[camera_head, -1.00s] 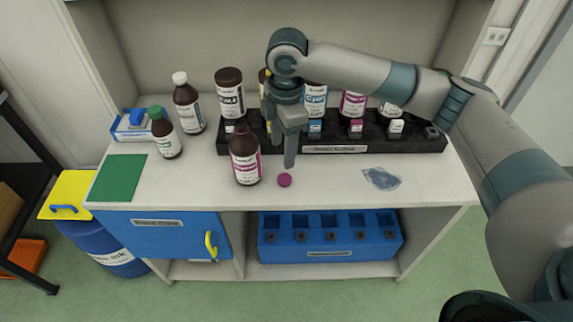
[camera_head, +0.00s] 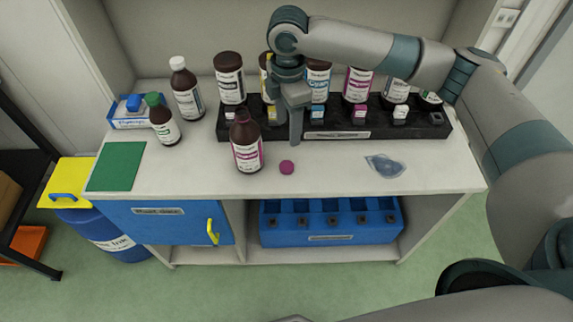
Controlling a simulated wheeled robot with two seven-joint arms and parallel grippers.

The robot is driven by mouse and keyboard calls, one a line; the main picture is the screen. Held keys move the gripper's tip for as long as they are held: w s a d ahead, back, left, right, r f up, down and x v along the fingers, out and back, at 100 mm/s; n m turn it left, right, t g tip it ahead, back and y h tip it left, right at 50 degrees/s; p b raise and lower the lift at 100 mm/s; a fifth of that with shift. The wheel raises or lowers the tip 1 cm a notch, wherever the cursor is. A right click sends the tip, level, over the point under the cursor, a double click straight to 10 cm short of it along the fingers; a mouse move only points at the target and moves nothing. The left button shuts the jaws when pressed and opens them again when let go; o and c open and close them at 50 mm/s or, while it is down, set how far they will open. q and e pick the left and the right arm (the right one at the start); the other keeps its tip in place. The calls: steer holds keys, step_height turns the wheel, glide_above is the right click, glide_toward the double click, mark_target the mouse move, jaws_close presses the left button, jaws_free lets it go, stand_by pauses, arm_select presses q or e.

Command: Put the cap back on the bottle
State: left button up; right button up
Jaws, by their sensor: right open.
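A brown bottle (camera_head: 247,146) with a white and magenta label stands upright near the front of the counter, with no cap visible on its neck. A magenta cap (camera_head: 287,167) lies on the counter just to its right. My right gripper (camera_head: 296,130) points down behind the cap, open and apart from it. One finger shows clearly; the other is largely hidden by the gripper body. My left gripper is not in view.
A black rack (camera_head: 380,125) with several bottles stands behind the gripper. A white-capped bottle (camera_head: 186,92), a green-capped bottle (camera_head: 163,122) and a green mat (camera_head: 116,167) are at left. A clear bluish item (camera_head: 385,166) lies at right.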

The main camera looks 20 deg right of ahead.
steer(key=p, duration=0.2)
glide_above(288, 165)
step_height(288, 165, down, 10)
steer(key=shift+r, duration=0.1)
steer(key=shift+f+p, duration=0.35)
steer(key=shift+p, duration=0.1)
step_height(288, 165, down, 4)
steer(key=shift+r+p, duration=0.1)
steer(key=shift+p, duration=0.75)
steer(key=shift+f, duration=0.35)
steer(key=c, duration=1.1)
